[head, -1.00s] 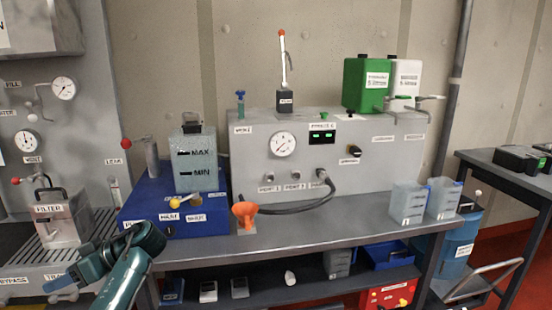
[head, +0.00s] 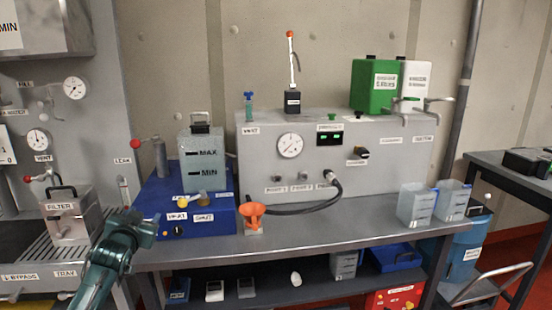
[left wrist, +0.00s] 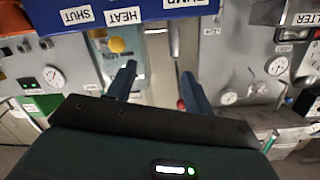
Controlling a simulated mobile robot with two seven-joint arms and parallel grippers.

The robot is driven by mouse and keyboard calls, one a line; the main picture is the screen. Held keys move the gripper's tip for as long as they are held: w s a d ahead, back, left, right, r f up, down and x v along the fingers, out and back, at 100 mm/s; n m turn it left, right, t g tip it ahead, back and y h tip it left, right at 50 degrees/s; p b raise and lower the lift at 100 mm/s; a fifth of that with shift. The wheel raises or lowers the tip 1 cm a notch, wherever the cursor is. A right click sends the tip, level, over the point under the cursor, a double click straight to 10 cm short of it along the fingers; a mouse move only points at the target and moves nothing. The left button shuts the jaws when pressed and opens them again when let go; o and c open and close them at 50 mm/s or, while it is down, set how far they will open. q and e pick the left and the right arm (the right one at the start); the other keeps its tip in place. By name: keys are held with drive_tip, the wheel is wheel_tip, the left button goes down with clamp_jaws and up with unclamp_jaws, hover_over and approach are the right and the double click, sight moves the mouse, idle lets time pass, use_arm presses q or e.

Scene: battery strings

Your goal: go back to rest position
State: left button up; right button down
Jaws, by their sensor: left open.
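My left gripper (head: 137,222) is in the lower left of the head view, in front of the blue base unit (head: 180,215) and beside the filter box (head: 70,215). It is foreshortened there. In the left wrist view its two blue fingers (left wrist: 158,82) stand apart with nothing between them. The blue base unit shows upside down at the top of that view, with labels SHUT and HEAT. My right gripper is in neither view.
A grey bench (head: 330,237) carries a grey panel box (head: 380,155) with a gauge, an orange funnel (head: 252,213) and two clear jugs (head: 416,205). A green canister (head: 374,85) stands on the box. A second table (head: 510,180) is at the right.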

use_arm(q)
drive_tip(key=s+d+f+m+g+h, duration=0.1)
drive_tip(key=s+d+f+h, duration=0.1)
drive_tip(key=s+d+f, duration=0.65)
drive_tip(key=s+d+f+m+g+h, duration=0.1)
drive_tip(key=s+d+f+g+h, duration=0.1)
drive_tip(key=s+d+f, duration=0.65)
drive_tip(key=s+d+f+g, duration=0.1)
drive_tip(key=s+f, duration=0.1)
drive_tip(key=s, duration=0.5)
drive_tip(key=s+d+f+h, duration=0.1)
drive_tip(key=s+d+f, duration=0.1)
drive_tip(key=s, duration=0.6)
drive_tip(key=s+d+f+n+g+h, duration=0.1)
drive_tip(key=s+d+f, duration=0.1)
drive_tip(key=s+f, duration=0.2)
drive_tip(key=s, duration=0.3)
drive_tip(key=shift+s+d+g, duration=0.2)
drive_tip(key=shift+g, duration=0.1)
drive_tip(key=shift+c, duration=0.4)
